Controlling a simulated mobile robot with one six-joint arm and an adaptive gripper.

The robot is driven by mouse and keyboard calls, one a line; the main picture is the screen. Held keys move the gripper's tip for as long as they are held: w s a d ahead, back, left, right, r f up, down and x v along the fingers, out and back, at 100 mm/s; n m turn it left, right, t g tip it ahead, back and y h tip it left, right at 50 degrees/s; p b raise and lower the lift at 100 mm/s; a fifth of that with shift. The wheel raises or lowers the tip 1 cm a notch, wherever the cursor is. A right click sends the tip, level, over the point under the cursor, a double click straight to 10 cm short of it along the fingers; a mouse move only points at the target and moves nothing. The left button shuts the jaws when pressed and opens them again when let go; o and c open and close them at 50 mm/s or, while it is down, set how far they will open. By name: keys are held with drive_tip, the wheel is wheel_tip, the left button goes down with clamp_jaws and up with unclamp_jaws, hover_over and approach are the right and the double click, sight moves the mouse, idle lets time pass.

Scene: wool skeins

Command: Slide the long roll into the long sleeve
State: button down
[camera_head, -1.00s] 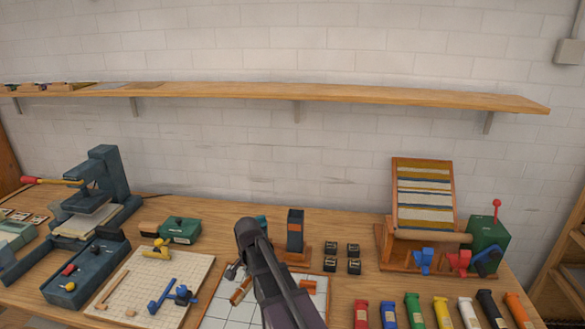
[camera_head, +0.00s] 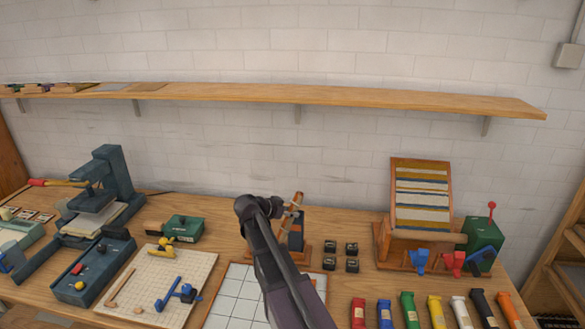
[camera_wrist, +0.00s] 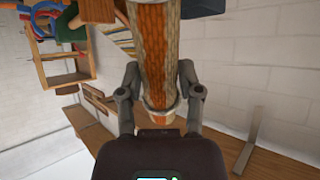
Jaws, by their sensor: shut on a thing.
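My gripper (camera_head: 291,209) is shut on the long roll (camera_head: 298,199), an orange-brown roll with pale bands. The roll is held nearly upright, slightly tilted, above the table. In the wrist view the roll (camera_wrist: 153,45) runs up from between the fingers (camera_wrist: 158,95). A dark navy upright holder (camera_head: 296,236) on a wooden base, which looks like the long sleeve, stands directly behind or beside the roll. The roll and my arm partly hide it, and I cannot tell whether they touch. A dark edge (camera_wrist: 203,8) shows beside the roll in the wrist view.
A white gridded mat (camera_head: 235,295) lies bare in front. Several small black blocks (camera_head: 351,248) stand right of the holder. A wooden rack (camera_head: 421,200) stands further right, with coloured tubes (camera_head: 408,308) in front. A shelf (camera_head: 270,92) spans the wall above.

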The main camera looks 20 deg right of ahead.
drive_tip(key=w+d+r+h+p, duration=0.1)
drive_tip(key=w+d+r+h, duration=0.1)
drive_tip(key=r, duration=0.4)
drive_tip(key=w+d+r+h+p, duration=0.1)
drive_tip(key=w+r+h+p, duration=0.1)
drive_tip(key=r+h, duration=0.2)
wheel_tip(320, 180, up, 3)
drive_tip(key=shift+w+d+f+t, duration=0.15)
drive_tip(key=shift+w+d+t, duration=0.2)
drive_tip(key=shift+t, duration=0.05)
drive_tip(key=shift+f+b, duration=0.3)
wheel_tip(320, 180, down, 18)
drive_tip(key=b, duration=1.8)
drive_tip(key=shift+s, duration=0.15)
drive_tip(key=shift+s, duration=0.15)
idle(0.4)
drive_tip(key=shift+c, duration=0.9)
unclamp_jaws()
drive_tip(key=shift+a, duration=0.1)
